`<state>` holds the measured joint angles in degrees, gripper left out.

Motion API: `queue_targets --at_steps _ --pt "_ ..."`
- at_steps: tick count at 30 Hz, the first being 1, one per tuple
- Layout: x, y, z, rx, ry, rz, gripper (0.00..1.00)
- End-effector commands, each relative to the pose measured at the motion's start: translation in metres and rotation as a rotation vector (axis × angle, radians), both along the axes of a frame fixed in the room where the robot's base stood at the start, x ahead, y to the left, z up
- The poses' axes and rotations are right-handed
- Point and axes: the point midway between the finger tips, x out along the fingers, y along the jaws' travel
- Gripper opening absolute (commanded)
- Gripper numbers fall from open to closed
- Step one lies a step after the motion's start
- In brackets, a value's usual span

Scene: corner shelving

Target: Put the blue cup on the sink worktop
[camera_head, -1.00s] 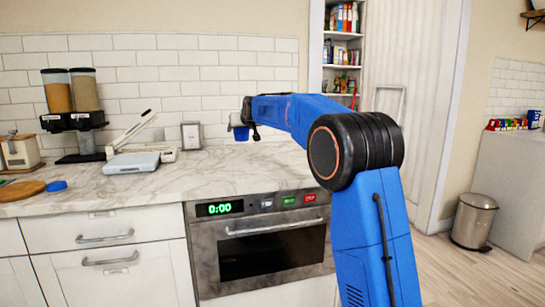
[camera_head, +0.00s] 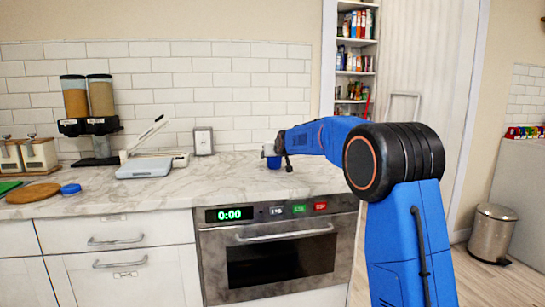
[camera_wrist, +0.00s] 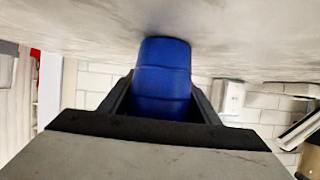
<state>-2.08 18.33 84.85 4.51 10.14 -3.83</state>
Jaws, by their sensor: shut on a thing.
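The blue cup (camera_head: 273,162) is at the far end of my arm, over the marble worktop (camera_head: 225,183). My gripper (camera_head: 270,151) is shut on it. In the wrist view the blue cup (camera_wrist: 162,75) sits between the dark jaws of my gripper (camera_wrist: 165,105). That view is upside down, with the worktop (camera_wrist: 80,25) along its top. The cup's base is at or very near the worktop surface; I cannot tell whether it touches. No sink basin shows in either view.
An oven (camera_head: 280,255) is below the worktop. A small framed thing (camera_head: 203,142), a white scale (camera_head: 145,168) and two grain dispensers (camera_head: 88,105) stand to the left. A round board (camera_head: 33,194) and blue lid (camera_head: 70,188) lie further left. The worktop around the cup is clear.

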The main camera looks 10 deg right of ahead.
Motion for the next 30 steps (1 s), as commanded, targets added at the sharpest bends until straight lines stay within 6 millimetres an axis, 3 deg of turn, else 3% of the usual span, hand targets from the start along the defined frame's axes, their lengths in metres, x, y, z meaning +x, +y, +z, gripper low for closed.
queue_targets --at_steps 4,5,7,20,30 --pt "0.000 0.000 -0.003 0.000 0.001 0.000 0.32" --pt "0.000 0.000 -0.003 0.000 0.001 0.000 0.59" --pt "0.000 0.000 -0.003 0.000 0.001 0.000 0.75" --pt "-0.004 0.000 0.002 0.000 0.000 0.000 0.75" --pt "-0.053 -0.003 0.024 0.000 -0.001 0.000 0.75"
